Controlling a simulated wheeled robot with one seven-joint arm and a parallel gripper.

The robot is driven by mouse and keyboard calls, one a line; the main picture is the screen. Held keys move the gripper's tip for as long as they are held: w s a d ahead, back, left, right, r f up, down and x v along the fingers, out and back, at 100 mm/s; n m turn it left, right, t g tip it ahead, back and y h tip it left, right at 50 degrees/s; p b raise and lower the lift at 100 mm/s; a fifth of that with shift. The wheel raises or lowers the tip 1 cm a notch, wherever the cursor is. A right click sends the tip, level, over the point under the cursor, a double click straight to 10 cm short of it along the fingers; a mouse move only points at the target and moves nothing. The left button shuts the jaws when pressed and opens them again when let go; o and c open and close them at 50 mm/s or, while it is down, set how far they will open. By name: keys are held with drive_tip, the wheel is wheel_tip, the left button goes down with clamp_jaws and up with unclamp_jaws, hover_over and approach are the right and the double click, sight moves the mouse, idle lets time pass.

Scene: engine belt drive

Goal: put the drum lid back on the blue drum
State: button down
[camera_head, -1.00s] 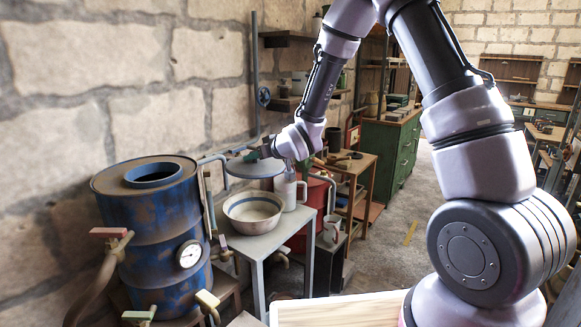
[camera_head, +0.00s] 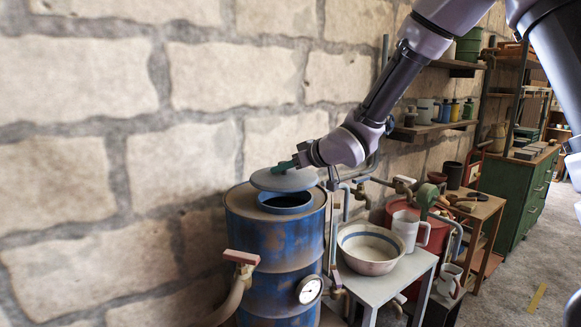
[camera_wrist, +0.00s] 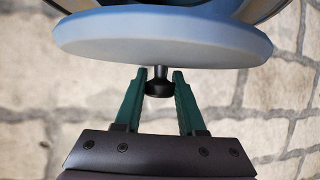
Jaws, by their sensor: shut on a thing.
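The blue drum (camera_head: 272,255) stands at the lower middle of the head view, worn and rusty, with a round raised collar (camera_head: 284,204) open on its top. My gripper (camera_head: 285,166) is shut on the dark knob of the drum lid (camera_head: 270,181), a flat grey-blue disc. The lid hangs level just above the collar, with a narrow gap showing at the front. In the wrist view, the green fingers (camera_wrist: 160,82) close around the knob and the lid (camera_wrist: 165,38) fills the top. Part of the drum shows behind the lid there. The lid's far edge is partly hidden in the head view.
A dial gauge (camera_head: 309,290) and a red-handled valve (camera_head: 242,258) stick out from the drum. To the right, a small table (camera_head: 385,288) holds a striped bowl (camera_head: 368,250) and a white jug (camera_head: 410,230). The stone wall (camera_head: 120,150) rises close behind.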

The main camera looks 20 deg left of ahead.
sight(291, 177)
drive_tip(key=shift+f, duration=2.1)
drive_tip(key=shift+d+f, duration=0.1)
drive_tip(key=shift+f, duration=0.15)
drive_tip(key=shift+c, duration=2.1)
unclamp_jaws()
drive_tip(key=shift+d, duration=0.1)
